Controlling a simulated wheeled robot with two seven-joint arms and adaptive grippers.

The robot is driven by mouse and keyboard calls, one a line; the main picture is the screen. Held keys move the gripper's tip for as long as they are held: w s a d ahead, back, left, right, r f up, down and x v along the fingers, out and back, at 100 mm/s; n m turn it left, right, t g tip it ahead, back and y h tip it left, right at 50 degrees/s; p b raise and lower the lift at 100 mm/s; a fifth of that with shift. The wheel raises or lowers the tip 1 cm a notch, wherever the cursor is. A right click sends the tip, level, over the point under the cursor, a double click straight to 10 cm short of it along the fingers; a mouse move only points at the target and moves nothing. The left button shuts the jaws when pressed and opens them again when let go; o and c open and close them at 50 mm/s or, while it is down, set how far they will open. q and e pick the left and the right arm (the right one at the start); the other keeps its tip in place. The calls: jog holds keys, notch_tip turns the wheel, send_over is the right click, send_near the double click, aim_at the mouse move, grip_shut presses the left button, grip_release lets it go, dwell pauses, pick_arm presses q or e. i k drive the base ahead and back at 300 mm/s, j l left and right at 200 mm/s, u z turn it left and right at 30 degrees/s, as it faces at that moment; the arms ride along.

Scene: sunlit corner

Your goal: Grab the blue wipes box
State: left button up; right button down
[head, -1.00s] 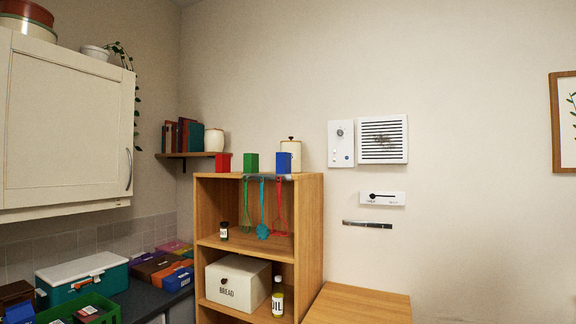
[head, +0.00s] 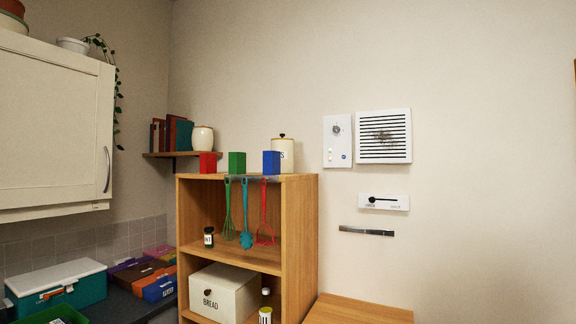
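A blue box (head: 271,162) stands upright on top of the wooden shelf unit (head: 300,215), near its right end. A green box (head: 237,162) and a red box (head: 208,163) stand to its left in the same row. A white lidded canister (head: 284,155) stands behind the blue box and is partly hidden by it. No lettering on the blue box can be read from here. Neither of my grippers is in the head view.
Utensils (head: 246,212) hang below the shelf top. A bread box (head: 224,292) and bottles sit on lower shelves. A wooden surface (head: 357,310) stands at right. A counter at left holds a teal case (head: 56,286) and several small boxes. A wall cabinet (head: 52,130) hangs above.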

aim_at(271, 160)
jog(key=i+l+z, duration=0.4)
jog(key=i+l, duration=0.3)
jog(key=i, duration=0.15)
